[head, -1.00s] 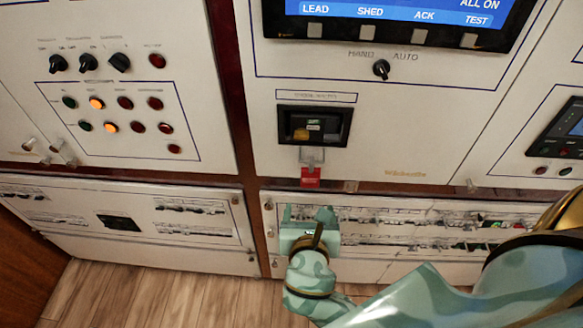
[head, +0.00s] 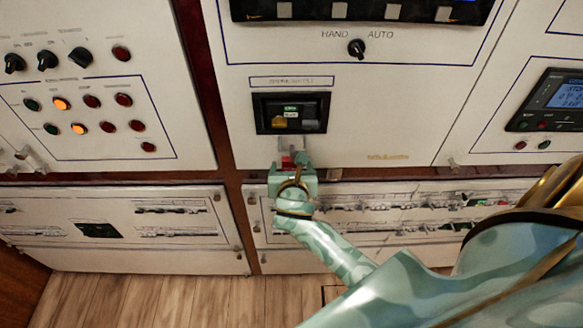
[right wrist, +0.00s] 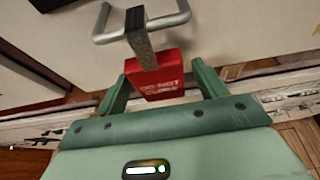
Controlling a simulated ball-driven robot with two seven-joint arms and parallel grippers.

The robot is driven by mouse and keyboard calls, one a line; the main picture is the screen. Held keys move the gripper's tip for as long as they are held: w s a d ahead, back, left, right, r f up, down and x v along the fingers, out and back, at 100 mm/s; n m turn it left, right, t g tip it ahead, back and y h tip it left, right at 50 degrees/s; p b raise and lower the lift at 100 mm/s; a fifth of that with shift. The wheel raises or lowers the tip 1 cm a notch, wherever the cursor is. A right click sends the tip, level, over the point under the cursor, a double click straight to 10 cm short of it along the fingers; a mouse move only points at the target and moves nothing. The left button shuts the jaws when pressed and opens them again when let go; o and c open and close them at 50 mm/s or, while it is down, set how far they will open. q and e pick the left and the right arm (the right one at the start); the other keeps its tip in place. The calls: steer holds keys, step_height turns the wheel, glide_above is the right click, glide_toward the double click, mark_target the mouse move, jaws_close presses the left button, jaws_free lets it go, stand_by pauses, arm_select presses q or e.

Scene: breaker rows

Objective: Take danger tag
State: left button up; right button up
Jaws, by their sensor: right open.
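The red danger tag (right wrist: 160,82) hangs by a grey strap (right wrist: 141,38) from a metal handle (right wrist: 140,27) on the panel. White lettering shows on it, partly readable as "DO NOT". My right gripper (right wrist: 160,85) is open, with one green finger on each side of the tag and visible gaps. In the head view, the right gripper (head: 291,170) is just below the black breaker window (head: 291,112) and covers most of the tag, leaving a little red (head: 287,162) showing. My left gripper is not in view.
A HAND/AUTO knob (head: 357,48) sits above the breaker window. A panel of lamps and switches (head: 85,110) is at the left, and a small display unit (head: 560,105) at the right. Lower breaker-row panels (head: 120,225) stand above the wooden floor (head: 150,300).

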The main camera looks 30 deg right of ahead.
steer(key=shift+r, duration=0.1)
steer(key=c, duration=1.1)
steer(key=shift+o, duration=0.2)
